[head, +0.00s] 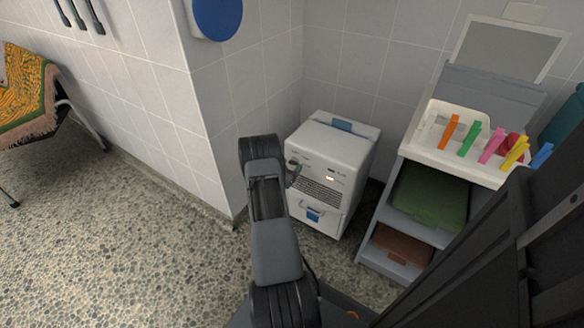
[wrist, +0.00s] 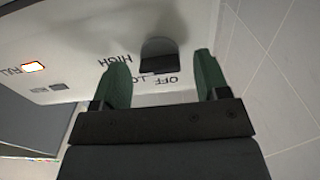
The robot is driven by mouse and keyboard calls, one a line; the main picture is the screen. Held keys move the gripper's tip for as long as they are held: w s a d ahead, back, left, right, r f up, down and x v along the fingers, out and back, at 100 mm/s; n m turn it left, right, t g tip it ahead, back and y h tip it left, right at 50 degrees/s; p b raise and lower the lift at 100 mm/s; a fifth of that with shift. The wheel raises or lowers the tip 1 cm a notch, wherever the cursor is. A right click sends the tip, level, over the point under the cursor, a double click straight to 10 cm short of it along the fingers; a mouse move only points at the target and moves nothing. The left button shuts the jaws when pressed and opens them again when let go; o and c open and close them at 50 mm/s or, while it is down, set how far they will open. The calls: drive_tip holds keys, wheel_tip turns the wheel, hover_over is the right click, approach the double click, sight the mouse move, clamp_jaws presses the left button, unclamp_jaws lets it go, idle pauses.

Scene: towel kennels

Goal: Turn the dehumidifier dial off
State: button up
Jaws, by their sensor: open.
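The white dehumidifier (head: 330,150) stands on the floor in the wall corner, with its control panel facing me. Its dark dial (wrist: 158,50) shows in the wrist view, with upside-down HIGH and OFF labels near it and a partly covered label starting LO. I cannot tell which setting it points at. My gripper (wrist: 162,72) is open, its two green fingers apart on either side of the dial. I cannot tell whether they touch it. In the head view my gripper (head: 296,171) is at the panel and hides the dial.
An orange-white lamp (wrist: 33,67) is lit beside a FULL label. A grey shelf unit (head: 385,228) stands close on the right, with a white tray (head: 420,150) of coloured clips on top. A wall corner (head: 212,150) is close on the left. Pebbled floor (head: 130,240) is open at left.

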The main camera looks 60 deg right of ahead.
drive_tip(key=shift+d, duration=0.5)
drive_tip(key=shift+c, duration=0.3)
drive_tip(key=c, duration=0.9)
drive_tip(key=shift+o, duration=0.2)
drive_tip(key=shift+n+p, duration=0.7)
drive_tip(key=shift+n, duration=8.4)
